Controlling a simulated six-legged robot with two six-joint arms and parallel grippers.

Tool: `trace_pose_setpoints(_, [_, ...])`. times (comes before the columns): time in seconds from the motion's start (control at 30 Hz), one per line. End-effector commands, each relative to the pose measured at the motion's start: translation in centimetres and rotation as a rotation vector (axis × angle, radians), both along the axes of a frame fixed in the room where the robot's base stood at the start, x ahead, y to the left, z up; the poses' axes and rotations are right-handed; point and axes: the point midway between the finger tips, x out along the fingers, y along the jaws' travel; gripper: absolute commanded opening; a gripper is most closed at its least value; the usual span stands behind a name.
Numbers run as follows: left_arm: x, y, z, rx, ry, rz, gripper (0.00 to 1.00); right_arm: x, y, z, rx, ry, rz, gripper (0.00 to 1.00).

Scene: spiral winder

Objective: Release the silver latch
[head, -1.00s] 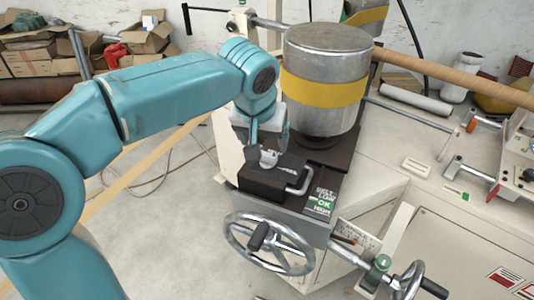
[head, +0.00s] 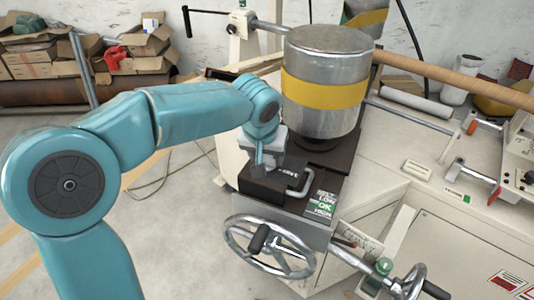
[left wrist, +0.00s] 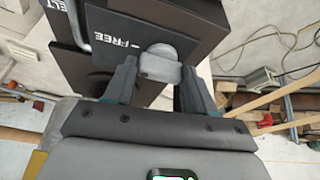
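The silver latch (left wrist: 160,65) shows in the left wrist view as a rounded silver piece on a black block beside the word "FREE". The gripper hides it in the head view. My left gripper (head: 262,160) points down at the block's back left part. In the left wrist view my left gripper (left wrist: 157,75) has its two dark fingers apart, one on each side of the latch; whether they touch it I cannot tell. The black block (head: 265,190) also carries a bent silver bar (head: 306,184) at its right side. My right gripper is out of view.
A metal drum (head: 326,110) with a yellow band stands just behind the block. A silver handwheel (head: 270,246) sits in front and below. A belt label (head: 322,204) is at the block's right. Open floor (head: 150,230) lies left of the machine.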

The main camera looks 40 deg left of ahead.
Motion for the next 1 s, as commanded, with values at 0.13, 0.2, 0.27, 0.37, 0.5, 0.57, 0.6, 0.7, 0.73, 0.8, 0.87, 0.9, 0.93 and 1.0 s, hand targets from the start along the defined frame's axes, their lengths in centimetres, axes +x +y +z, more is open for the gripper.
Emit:
trace_pose_setpoints(0.13, [0.02,0.07,0.02,-0.002,-0.002,-0.053,0.24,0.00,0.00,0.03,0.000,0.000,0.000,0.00])
trace_pose_setpoints(0.2, [0.02,0.12,0.05,-0.002,-0.003,-0.101,0.24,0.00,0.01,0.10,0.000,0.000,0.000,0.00])
trace_pose_setpoints(0.27, [-0.01,0.16,0.04,0.000,-0.001,-0.138,0.23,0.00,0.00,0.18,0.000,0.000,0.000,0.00])
trace_pose_setpoints(0.37, [-0.01,0.13,0.02,0.000,-0.001,-0.177,0.23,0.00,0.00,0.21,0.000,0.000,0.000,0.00])
trace_pose_setpoints(0.5, [0.01,0.09,0.00,0.000,-0.002,-0.185,0.23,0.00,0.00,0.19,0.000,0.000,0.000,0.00])
trace_pose_setpoints(0.57, [0.01,0.09,-0.01,0.000,-0.002,-0.185,0.23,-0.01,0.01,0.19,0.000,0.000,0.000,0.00])
trace_pose_setpoints(0.6, [0.01,0.09,-0.01,0.000,-0.002,-0.185,0.23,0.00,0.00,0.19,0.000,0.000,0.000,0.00])
trace_pose_setpoints(0.7, [0.01,0.09,-0.01,0.001,-0.001,-0.185,0.69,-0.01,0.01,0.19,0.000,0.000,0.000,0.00])
trace_pose_setpoints(0.73, [0.01,0.09,-0.01,0.001,-0.001,-0.185,0.79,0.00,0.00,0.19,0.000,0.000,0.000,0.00])
trace_pose_setpoints(0.8, [0.01,0.09,-0.01,0.001,-0.001,-0.184,0.79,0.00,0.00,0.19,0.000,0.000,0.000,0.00])
trace_pose_setpoints(0.87, [0.00,0.10,-0.01,0.001,-0.001,-0.184,0.79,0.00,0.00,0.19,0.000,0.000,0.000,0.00])
trace_pose_setpoints(0.9, [0.00,0.10,-0.01,0.001,-0.001,-0.184,0.79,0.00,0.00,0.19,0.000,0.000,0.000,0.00])
trace_pose_setpoints(0.93, [0.00,0.10,-0.01,0.001,-0.001,-0.184,0.79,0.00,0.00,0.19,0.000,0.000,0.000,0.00])
trace_pose_setpoints(1.0, [0.00,0.11,0.02,0.000,-0.001,-0.183,0.79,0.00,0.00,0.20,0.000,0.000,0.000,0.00])
